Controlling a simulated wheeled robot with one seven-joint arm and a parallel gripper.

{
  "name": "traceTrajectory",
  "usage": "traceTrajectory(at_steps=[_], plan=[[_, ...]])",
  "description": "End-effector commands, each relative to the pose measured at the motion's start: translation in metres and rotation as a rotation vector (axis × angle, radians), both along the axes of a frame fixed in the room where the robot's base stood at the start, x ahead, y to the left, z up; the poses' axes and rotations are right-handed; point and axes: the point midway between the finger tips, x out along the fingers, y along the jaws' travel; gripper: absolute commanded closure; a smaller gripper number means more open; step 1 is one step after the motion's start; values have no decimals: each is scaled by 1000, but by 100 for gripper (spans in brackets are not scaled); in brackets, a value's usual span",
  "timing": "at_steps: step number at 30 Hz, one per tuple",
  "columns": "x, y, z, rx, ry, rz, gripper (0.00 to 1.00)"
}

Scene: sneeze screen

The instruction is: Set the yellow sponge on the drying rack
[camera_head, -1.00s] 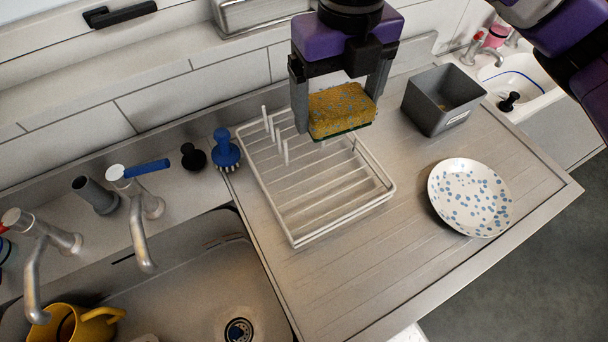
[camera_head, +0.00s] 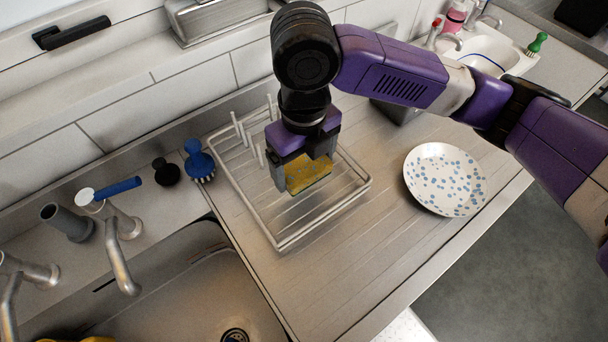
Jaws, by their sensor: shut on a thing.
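The yellow sponge (camera_head: 308,173), with a speckled face, is held in my gripper (camera_head: 307,180), which is shut on it. The gripper points down over the white wire drying rack (camera_head: 345,200) on the draining board. The sponge is within the rack's outline, low over its wires; whether it touches them I cannot tell. My gripper and wrist hide the back right part of the rack and the sponge's upper part.
A white plate with blue spots (camera_head: 445,180) lies right of the rack. A blue brush (camera_head: 198,161) and a black stopper (camera_head: 166,172) stand left of the rack. The sink (camera_head: 190,290) is front left.

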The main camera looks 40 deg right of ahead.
Motion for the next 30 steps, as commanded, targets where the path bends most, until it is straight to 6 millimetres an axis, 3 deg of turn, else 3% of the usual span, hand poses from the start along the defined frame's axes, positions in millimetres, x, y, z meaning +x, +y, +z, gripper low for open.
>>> traceTrajectory(at_steps=[5,12,24,25,27,30], plan=[[0,0,-11,0,1,-1,47],[0,0,-43,0,2,-1,47],[0,0,-50,0,0,0,47],[0,0,-50,0,0,0,12],[0,0,-48,0,0,0,0],[0,0,-48,0,0,0,0]])
